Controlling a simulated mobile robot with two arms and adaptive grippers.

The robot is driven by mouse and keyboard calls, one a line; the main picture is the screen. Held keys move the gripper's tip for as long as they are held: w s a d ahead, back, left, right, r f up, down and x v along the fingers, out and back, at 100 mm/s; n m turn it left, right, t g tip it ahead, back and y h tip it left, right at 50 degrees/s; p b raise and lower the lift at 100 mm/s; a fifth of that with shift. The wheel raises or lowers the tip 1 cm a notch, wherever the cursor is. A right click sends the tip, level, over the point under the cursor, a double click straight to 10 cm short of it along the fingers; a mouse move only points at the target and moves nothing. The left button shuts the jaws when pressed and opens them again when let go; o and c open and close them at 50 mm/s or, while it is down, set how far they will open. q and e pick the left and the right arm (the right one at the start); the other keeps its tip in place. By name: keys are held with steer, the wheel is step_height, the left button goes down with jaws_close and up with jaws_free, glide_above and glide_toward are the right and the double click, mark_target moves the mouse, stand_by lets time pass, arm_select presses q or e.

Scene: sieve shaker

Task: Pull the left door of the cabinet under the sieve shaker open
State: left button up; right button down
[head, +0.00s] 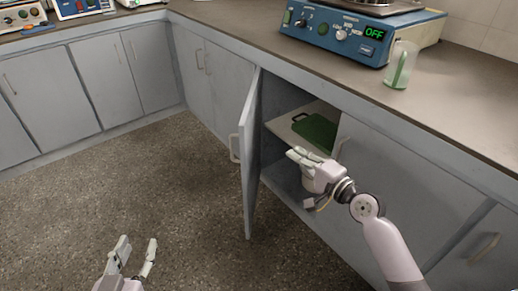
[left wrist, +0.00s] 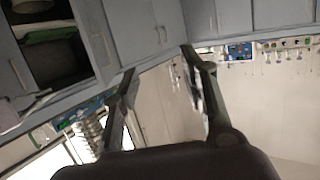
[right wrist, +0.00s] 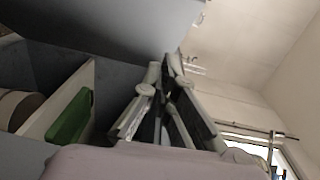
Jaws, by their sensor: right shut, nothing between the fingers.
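The sieve shaker (head: 365,32), a blue unit with a display reading OFF, stands on the counter. Below it, the cabinet's left door (head: 250,150) stands swung well out, its handle (head: 234,148) on the outer face. The opening shows a shelf (head: 285,127) with a green flat item (head: 316,131). My right gripper (head: 296,157) is shut and empty, in front of the opening and right of the door, apart from the handle. It also shows in the right wrist view (right wrist: 167,80). My left gripper (head: 135,245) is open and empty, low over the floor, away from the cabinet.
The right door (head: 395,185) of the cabinet is closed. A clear beaker (head: 401,66) with something green in it stands at the counter's front edge. Closed grey cabinets (head: 60,95) line the left and back. The speckled floor (head: 150,190) left of the open door is clear.

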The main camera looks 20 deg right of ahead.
steer(key=r, duration=0.1)
steer(key=b, duration=0.2)
glide_toward(248, 125)
steer(key=w+d, duration=0.2)
arm_select(q)
step_height(248, 125, up, 10)
steer(key=d+t+h, duration=0.1)
steer(key=t, duration=0.4)
steer(key=shift+d+h, duration=0.15)
steer(key=shift+h, duration=0.15)
arm_select(e)
steer(key=a, duration=0.1)
steer(key=w+a, duration=0.1)
steer(key=a, duration=0.1)
steer(key=shift+w+a+r, duration=0.1)
steer(key=shift+w+a, duration=0.25)
steer(key=shift+w, duration=0.05)
arm_select(q)
steer(key=shift+w, duration=0.1)
